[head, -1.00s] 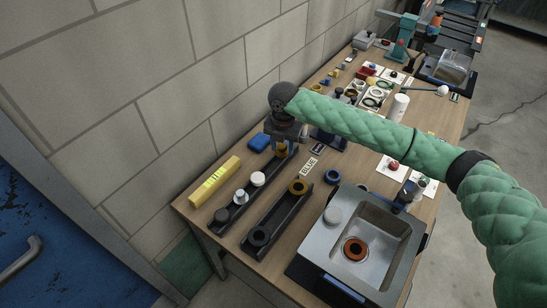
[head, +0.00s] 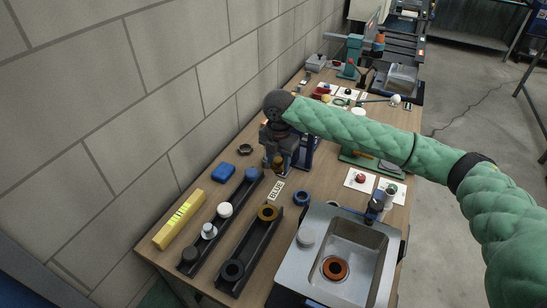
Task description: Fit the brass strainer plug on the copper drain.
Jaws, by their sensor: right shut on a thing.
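My right gripper (head: 278,160) points down above the table and is shut on a small brass-coloured piece, likely the strainer plug (head: 280,162); the jaws partly hide it. It is held just to the right of the far end of a dark rack (head: 238,193). The copper drain (head: 335,268) is an orange-brown ring with a dark centre in the floor of the steel sink (head: 291,268), at the bottom of the head view. The gripper is well behind and left of the drain. My left gripper is not in view.
The dark rack holds white, dark and blue caps (head: 251,174). A blue ring (head: 301,198), white cap (head: 305,237) and tap (head: 375,208) are near or on the sink.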

